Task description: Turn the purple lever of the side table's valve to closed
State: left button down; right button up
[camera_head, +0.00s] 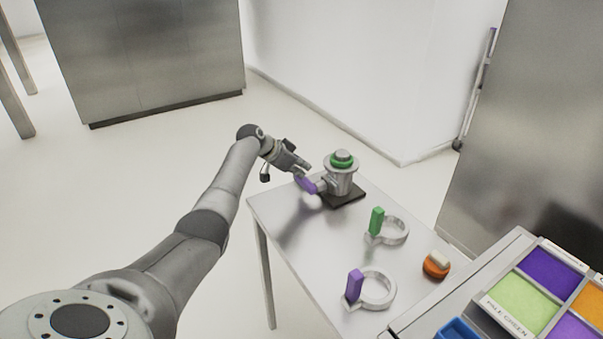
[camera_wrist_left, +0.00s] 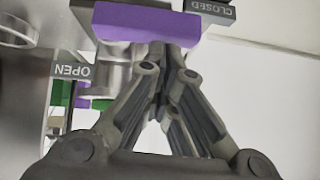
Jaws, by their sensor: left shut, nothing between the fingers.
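The valve (camera_head: 341,178) is a grey metal body with a green ring on top, standing on a dark plate at the far end of the side table (camera_head: 330,235). Its purple lever (camera_head: 306,184) sticks out on the left side. In the left wrist view the purple lever (camera_wrist_left: 145,22) crosses the top, its right end beside the CLOSED label (camera_wrist_left: 210,8); the OPEN label (camera_wrist_left: 72,71) is lower left. My left gripper (camera_head: 304,170) is shut and empty, its fingertips at the lever's edge; I cannot tell whether they touch. My right gripper is in neither view.
Two metal rings, one with a green handle (camera_head: 376,221) and one with a purple handle (camera_head: 354,286), lie on the table. A tray with coloured compartments (camera_head: 524,304) fills the lower right. Floor is clear left of the table.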

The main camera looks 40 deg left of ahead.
pick_arm(q)
jog(key=shift+a+f+b, duration=0.15)
jog(key=shift+f+b, duration=0.05)
jog(key=shift+b, duration=0.1)
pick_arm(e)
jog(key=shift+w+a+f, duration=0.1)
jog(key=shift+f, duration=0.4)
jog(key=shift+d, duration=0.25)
